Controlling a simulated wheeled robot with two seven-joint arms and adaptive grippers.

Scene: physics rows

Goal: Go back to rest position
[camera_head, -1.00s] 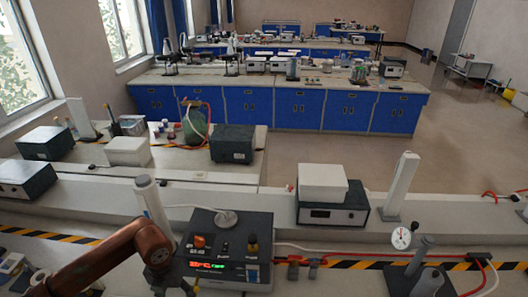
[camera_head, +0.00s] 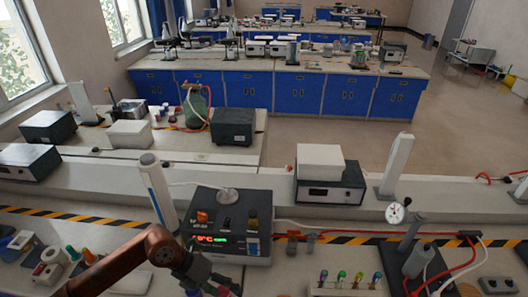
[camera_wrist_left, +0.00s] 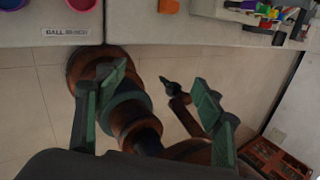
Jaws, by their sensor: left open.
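My left arm, copper-brown, comes in from the lower left of the head view. Its dark gripper (camera_head: 215,283) is low in the picture at the near bench, in front of the black control box (camera_head: 222,204), and is partly cut off by the bottom edge. In the left wrist view the left gripper (camera_wrist_left: 160,88) has its two green-grey fingers spread wide with nothing between them. Below them show the floor and brown round parts of my own body. A small dark-tipped brown arm part lies beyond the fingers; I cannot tell its jaw state.
The bench edge (camera_wrist_left: 150,35) runs along the top of the left wrist view, near the fingers. The near bench holds a rack of coloured tubes (camera_head: 345,284), a stand with a dial gauge (camera_head: 395,212) and red cables. Open floor (camera_wrist_left: 30,110) lies below the gripper.

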